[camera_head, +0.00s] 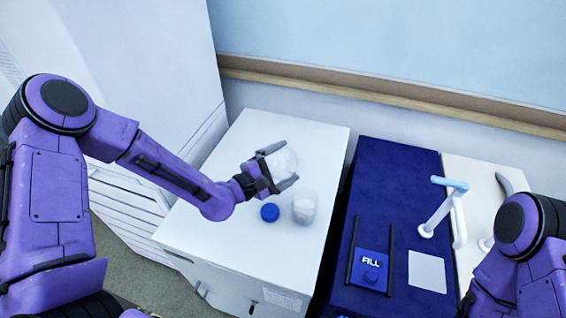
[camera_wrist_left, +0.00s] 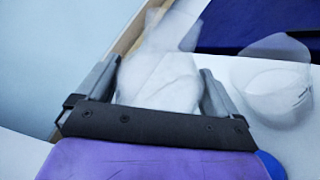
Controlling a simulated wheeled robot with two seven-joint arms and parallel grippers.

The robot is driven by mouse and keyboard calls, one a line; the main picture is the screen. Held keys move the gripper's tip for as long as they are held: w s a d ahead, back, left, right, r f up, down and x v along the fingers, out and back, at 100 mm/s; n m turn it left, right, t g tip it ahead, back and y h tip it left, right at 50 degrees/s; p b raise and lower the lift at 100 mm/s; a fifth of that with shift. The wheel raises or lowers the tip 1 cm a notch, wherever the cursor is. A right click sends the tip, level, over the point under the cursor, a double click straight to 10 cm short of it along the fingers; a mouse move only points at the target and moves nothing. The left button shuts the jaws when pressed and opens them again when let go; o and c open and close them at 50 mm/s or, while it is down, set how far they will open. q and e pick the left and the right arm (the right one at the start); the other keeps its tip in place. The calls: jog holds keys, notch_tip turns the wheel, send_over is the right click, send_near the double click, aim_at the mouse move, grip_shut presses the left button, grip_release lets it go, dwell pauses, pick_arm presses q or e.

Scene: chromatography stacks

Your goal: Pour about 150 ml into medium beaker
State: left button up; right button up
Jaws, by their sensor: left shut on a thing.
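My left gripper (camera_head: 289,164) is shut on a clear, whitish bottle (camera_head: 280,160), held above the white cabinet top. In the left wrist view the bottle (camera_wrist_left: 160,82) sits between the two fingers and narrows to a neck at the top of the picture. A clear beaker (camera_head: 304,208) stands on the cabinet just below and to the right of the gripper; it also shows in the left wrist view (camera_wrist_left: 272,88), apart from the bottle. Liquid levels in both are hard to make out. My right gripper is out of view; only part of that arm shows at lower right.
A round blue cap (camera_head: 270,212) lies on the white cabinet (camera_head: 235,240) left of the beaker. To the right is a dark blue counter (camera_head: 395,165) with a FILL station (camera_head: 370,268), a white plate (camera_head: 427,271) and a light tap (camera_head: 445,208). The wall is behind.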

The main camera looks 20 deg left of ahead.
pick_arm(q)
jog(key=shift+w, duration=0.1)
jog(key=shift+w+n, duration=0.1)
jog(key=shift+n, duration=0.3)
jog(key=w+a+r+n+y, duration=0.1)
jog(key=w+a+r+n+t+b, duration=0.1)
jog(key=r, duration=0.1)
jog(key=w+a+r+n+y+b, duration=0.1)
jog(key=r+n, duration=0.1)
jog(key=shift+w+a+t+y, duration=0.1)
jog(key=shift+a+t+y, duration=0.1)
jog(key=shift+t+y, duration=0.1)
jog(key=w+a+r+n+t+y+b, duration=0.1)
jog(key=w+a+r+n+y+b, duration=0.25)
jog(key=a+r+n, duration=0.35)
notch_tip(320, 180, up, 5)
jog(key=s+d+m+g+h, duration=0.1)
jog(key=s+d+g+h, duration=0.1)
jog(key=h, duration=0.4)
jog(key=shift+s+h+b, duration=0.25)
jog(key=shift+h+b, duration=0.05)
jog(key=shift+h, duration=0.05)
jog(key=shift+d+f, duration=0.1)
jog(key=shift+d, duration=0.05)
